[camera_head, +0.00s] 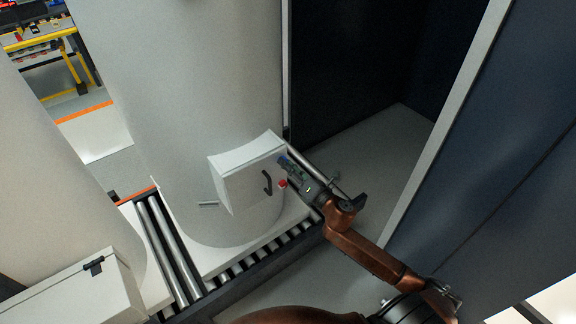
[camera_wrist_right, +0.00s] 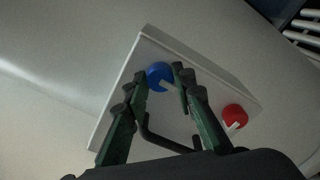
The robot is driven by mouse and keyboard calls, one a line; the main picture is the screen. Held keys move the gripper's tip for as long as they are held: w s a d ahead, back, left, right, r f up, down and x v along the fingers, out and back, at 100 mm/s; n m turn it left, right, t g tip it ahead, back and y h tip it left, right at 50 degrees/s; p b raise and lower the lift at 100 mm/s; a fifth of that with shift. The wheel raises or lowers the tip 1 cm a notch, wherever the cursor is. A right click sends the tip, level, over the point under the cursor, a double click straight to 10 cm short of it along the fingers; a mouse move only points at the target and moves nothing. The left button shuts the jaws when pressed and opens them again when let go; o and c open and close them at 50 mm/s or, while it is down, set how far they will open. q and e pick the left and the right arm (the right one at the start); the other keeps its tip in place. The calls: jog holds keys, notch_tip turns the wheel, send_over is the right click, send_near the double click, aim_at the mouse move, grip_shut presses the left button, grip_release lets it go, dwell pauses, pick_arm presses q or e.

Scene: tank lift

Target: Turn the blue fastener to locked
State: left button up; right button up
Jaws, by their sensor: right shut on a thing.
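The blue fastener (camera_wrist_right: 159,73) is a round knob near the upper edge of a white box front (camera_wrist_right: 190,105) in the right wrist view. A pale tab extends from it toward the lower right. My right gripper (camera_wrist_right: 160,80) has its fingers on either side of the blue fastener and is shut on it. In the head view the right gripper (camera_head: 284,162) reaches the box (camera_head: 238,182) from the right, and its fingertips mostly hide the fastener. A red fastener (camera_wrist_right: 235,114) with a pale tab sits on the same face, also in the head view (camera_head: 282,184). My left gripper is out of view.
A dark handle (camera_head: 267,183) stands out from the box face close to my right gripper. The box is on a large pale tank (camera_head: 190,90) above a roller conveyor (camera_head: 265,255). A dark blue panel (camera_head: 490,190) stands to the right.

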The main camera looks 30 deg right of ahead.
grip_shut()
jog(key=shift+m, duration=0.4)
jog(key=shift+f+m+t+h+p, duration=0.2)
jog(key=shift+m+p, duration=1.95)
jog(key=shift+m, duration=2.2)
jog(key=shift+r+m+t+h+p, duration=0.1)
jog(key=shift+m+h+p, duration=0.2)
jog(key=shift+m+p, duration=2.95)
jog(key=shift+f+m+b, duration=0.1)
jog(key=shift+m+b, duration=0.95)
jog(key=shift+m, duration=0.35)
